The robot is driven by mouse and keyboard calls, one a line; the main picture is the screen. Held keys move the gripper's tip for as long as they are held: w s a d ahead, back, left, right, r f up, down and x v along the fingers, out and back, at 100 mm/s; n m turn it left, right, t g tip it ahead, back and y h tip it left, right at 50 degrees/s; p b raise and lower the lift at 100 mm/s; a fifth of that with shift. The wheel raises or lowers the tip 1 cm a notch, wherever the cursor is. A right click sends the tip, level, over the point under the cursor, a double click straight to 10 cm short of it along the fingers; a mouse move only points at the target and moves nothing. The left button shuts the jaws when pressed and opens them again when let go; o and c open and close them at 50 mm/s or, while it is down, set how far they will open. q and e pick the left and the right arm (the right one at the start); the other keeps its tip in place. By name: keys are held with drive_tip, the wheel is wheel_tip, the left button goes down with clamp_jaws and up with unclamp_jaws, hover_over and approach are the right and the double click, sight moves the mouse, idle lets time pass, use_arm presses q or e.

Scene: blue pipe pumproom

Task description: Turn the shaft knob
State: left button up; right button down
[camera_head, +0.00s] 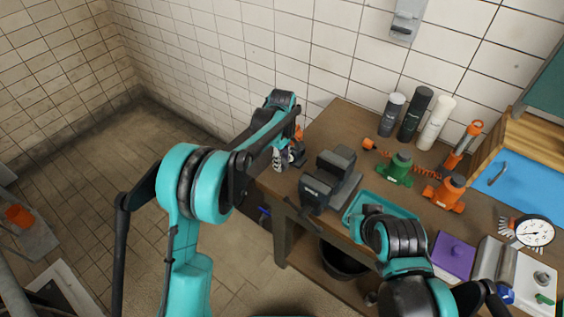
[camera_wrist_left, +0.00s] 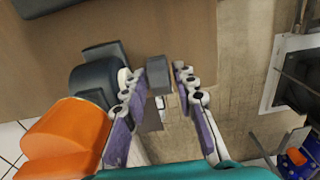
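A grey block-shaped knob (camera_wrist_left: 158,76) shows between the fingertips of my left gripper (camera_wrist_left: 164,74) in the left wrist view. The left finger is close against it or touching it; a narrow gap shows on the right. It appears joined to a dark grey rounded body (camera_wrist_left: 98,78) beside an orange cap (camera_wrist_left: 68,132). In the head view my left gripper (camera_head: 280,158) is at the workbench's left end, beside a small dark and orange device (camera_head: 298,153). The arm hides part of that device.
A dark vise (camera_head: 329,180) stands on the workbench (camera_head: 335,122) right of the left gripper. Bottles (camera_head: 411,113), a green fitting (camera_head: 396,168), an orange fitting (camera_head: 446,192), a teal tray (camera_head: 354,208) and a gauge (camera_head: 534,232) crowd the right. The floor at left is mostly clear.

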use_arm(q)
clamp_jaws()
drive_tip(key=shift+a, duration=0.1)
drive_tip(key=shift+w+a+g+h, duration=0.1)
drive_tip(key=shift+g+h, duration=0.35)
drive_tip(key=shift+h, duration=0.15)
drive_tip(key=shift+w+a+g+h, duration=0.1)
drive_tip(key=shift+g+h, duration=0.35)
drive_tip(key=shift+h, duration=0.15)
drive_tip(key=shift+w+a+f+g+h, duration=0.1)
drive_tip(key=shift+g+h, duration=0.45)
drive_tip(key=shift+h, duration=0.25)
drive_tip(key=shift+w+a+f+g+h, duration=0.1)
drive_tip(key=shift+g+h, duration=0.45)
drive_tip(key=shift+h, duration=0.25)
drive_tip(key=shift+s, duration=0.1)
unclamp_jaws()
